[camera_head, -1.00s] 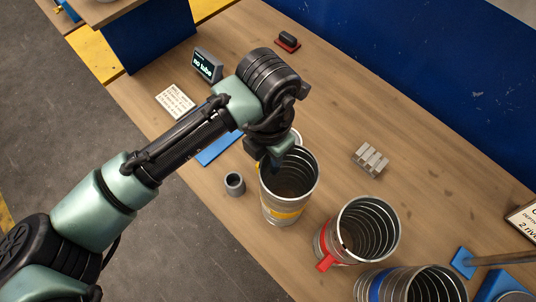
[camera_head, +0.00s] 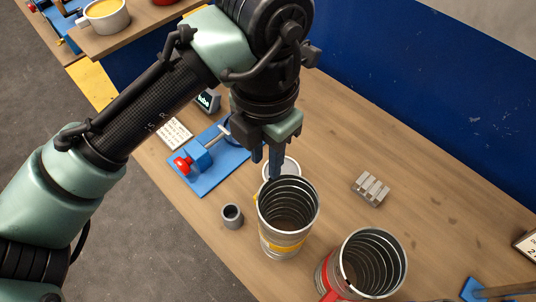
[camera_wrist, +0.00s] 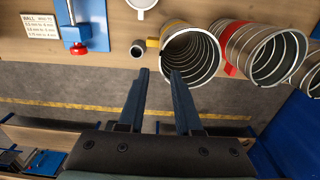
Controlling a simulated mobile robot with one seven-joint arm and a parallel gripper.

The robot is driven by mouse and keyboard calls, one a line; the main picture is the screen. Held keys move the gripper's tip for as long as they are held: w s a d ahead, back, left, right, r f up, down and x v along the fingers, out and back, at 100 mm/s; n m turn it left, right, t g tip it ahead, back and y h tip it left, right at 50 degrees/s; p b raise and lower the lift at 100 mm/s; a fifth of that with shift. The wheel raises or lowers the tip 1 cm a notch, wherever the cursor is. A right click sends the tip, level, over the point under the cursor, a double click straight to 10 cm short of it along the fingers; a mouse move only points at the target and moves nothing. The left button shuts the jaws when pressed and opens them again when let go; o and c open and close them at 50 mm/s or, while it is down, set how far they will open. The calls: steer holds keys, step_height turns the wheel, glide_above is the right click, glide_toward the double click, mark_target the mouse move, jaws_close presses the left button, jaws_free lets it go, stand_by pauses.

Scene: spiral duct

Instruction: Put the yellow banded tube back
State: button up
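The yellow banded tube (camera_head: 285,240) is a ribbed metal duct standing upright on the wooden bench, its open mouth facing up. Its yellow band shows low on its side. In the wrist view the tube (camera_wrist: 190,58) lies just beyond my fingertips, slightly right of them, with a yellow part at its rim. My gripper (camera_head: 267,165) points down just behind the tube's far rim in the head view. In the wrist view my gripper (camera_wrist: 160,72) has its two fingers apart with nothing between them.
A red banded tube (camera_head: 332,277) stands to the right. A small grey cup (camera_head: 232,216) is left of the yellow tube. A blue base with a red-knobbed clamp (camera_head: 196,158), a white ring (camera_head: 279,166) and a grey block (camera_head: 370,189) are nearby.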

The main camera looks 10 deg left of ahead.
steer(key=shift+r, duration=0.15)
steer(key=w+d+r+n+t+h, duration=0.25)
steer(key=w+d+r, duration=0.2)
steer(key=d, duration=0.25)
steer(key=w+d+r+n+t+h, duration=0.2)
steer(key=w+d+r+n+t, duration=0.2)
steer(key=d+r, duration=0.25)
steer(key=w+d+r+n+t+h, duration=0.1)
steer(key=d+r+n+t+h, duration=0.2)
steer(key=r, duration=0.4)
steer(key=w+d+r+n+t+h, duration=0.1)
steer(key=d+r+n+t+h, duration=0.15)
steer(key=r+n, duration=0.4)
steer(key=s+a+r+n+t, duration=0.1)
steer(key=a+r+n+t, duration=0.1)
steer(key=r+n+t, duration=0.3)
steer(key=s+a+r+n+t, duration=0.2)
steer(key=r+n+t, duration=0.1)
steer(key=r+n, duration=0.3)
steer(key=s+a+r+n+t+y, duration=0.3)
steer(key=a+n+y, duration=0.2)
steer(key=n, duration=0.3)
steer(key=s+a+r+n+t+y, duration=0.3)
steer(key=a+n+t+y, duration=0.1)
steer(key=n, duration=0.4)
steer(key=shift+s+a+y, duration=0.3)
steer(key=shift+a+y, duration=0.2)
steer(key=shift+a, duration=0.4)
